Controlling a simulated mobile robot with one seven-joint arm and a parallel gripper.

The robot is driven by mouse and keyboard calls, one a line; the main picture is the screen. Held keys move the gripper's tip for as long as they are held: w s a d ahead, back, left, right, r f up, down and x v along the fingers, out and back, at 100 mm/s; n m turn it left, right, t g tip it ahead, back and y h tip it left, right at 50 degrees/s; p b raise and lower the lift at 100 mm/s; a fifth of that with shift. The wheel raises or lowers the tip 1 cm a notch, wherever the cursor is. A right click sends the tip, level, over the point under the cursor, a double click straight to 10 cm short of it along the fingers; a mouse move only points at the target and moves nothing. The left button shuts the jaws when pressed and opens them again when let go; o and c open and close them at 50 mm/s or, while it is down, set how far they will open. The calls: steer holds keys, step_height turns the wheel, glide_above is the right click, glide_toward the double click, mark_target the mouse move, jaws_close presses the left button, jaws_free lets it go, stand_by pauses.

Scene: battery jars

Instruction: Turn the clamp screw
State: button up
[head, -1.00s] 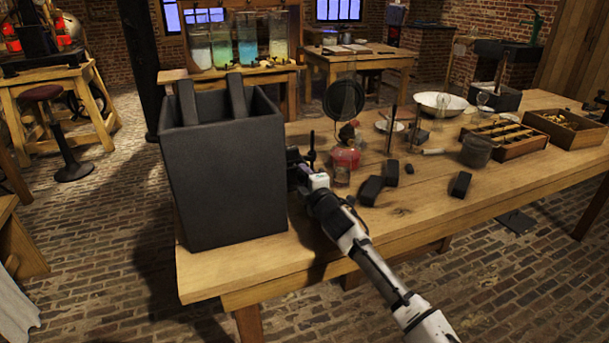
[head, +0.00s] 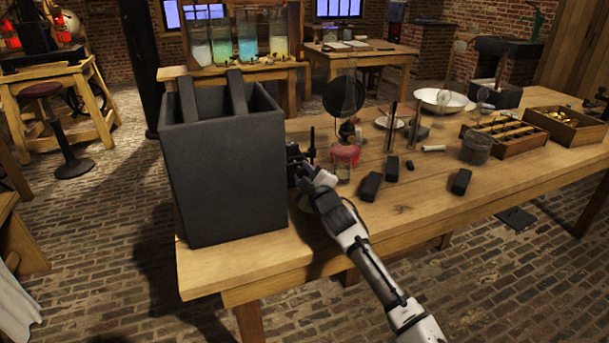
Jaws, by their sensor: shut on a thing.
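My gripper (head: 297,163) is at the right side of a tall dark grey open-topped jar (head: 222,175), low above the near left part of the wooden table (head: 237,268). Its jaws are shut on a small dark part, which I take to be the clamp screw; the jaws and my wrist hide most of it. A thin dark upright piece (head: 311,146) shows just beyond the jaws, and I cannot tell whether it belongs to the clamp. Two dark slabs (head: 237,95) stand up out of the jar's top.
A red oil lamp (head: 345,153) with a glass chimney stands close right of my gripper. Dark blocks (head: 370,186) lie nearby, one farther right (head: 461,181). A white bowl (head: 440,101), glass beaker (head: 477,149) and wooden trays (head: 503,137) stand beyond.

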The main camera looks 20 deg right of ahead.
stand_by(0.3)
steer(key=o, duration=1)
steer(key=s+b, duration=0.1)
steer(key=s, duration=0.3)
steer(key=s+b, duration=0.1)
steer(key=s, duration=0.7)
steer(key=shift+s+d+b, duration=0.25)
steer(key=shift+s+b, duration=0.15)
steer(key=shift+s, duration=0.5)
